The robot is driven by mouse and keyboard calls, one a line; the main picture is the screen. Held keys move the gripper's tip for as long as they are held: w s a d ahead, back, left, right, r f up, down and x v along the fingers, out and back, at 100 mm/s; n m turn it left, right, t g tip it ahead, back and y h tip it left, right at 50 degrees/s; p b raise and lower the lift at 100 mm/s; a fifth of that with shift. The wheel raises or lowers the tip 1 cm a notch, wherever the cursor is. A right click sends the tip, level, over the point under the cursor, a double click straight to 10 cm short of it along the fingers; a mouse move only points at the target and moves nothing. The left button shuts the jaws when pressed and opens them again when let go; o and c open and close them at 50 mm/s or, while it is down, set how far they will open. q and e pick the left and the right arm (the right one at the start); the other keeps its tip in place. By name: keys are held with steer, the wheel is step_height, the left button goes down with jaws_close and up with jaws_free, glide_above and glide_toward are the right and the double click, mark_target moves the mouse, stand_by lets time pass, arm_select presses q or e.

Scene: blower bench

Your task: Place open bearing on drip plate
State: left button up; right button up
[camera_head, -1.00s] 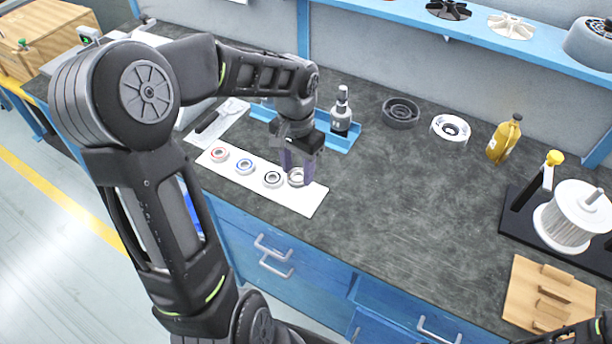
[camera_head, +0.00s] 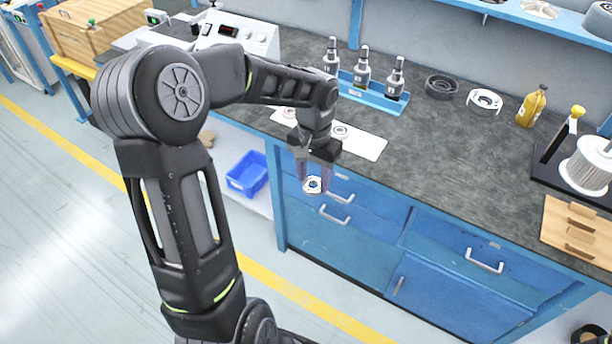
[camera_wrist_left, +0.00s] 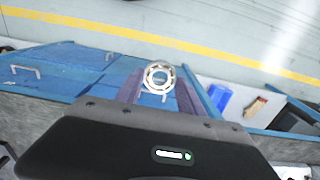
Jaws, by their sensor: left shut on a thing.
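The open bearing (camera_head: 313,184), a small metal ring with visible balls, is held between the fingertips of my left gripper (camera_head: 314,178). It is in the air in front of the bench's front edge, over the blue drawers. In the left wrist view the bearing (camera_wrist_left: 171,76) shows its face between the two purple-grey fingers. A blue tray (camera_head: 366,96) with several dark-topped bottles stands at the back of the bench. I cannot tell for sure whether this tray is the drip plate. My right gripper is not in view.
The white strip (camera_head: 370,147) lies near the bench edge behind my left gripper, with other bearings (camera_head: 340,131) on it, partly hidden by my arm. A dark ring, a white ring (camera_head: 484,101) and a yellow bottle (camera_head: 532,106) stand further right. The middle bench top (camera_head: 450,165) is clear.

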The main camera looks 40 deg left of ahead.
arm_select(q)
steer(key=w+d+f+m, duration=0.1)
steer(key=w+d+f, duration=0.3)
steer(key=d+f, duration=0.9)
steer(key=shift+d+f, duration=0.2)
steer(key=shift+d, duration=0.75)
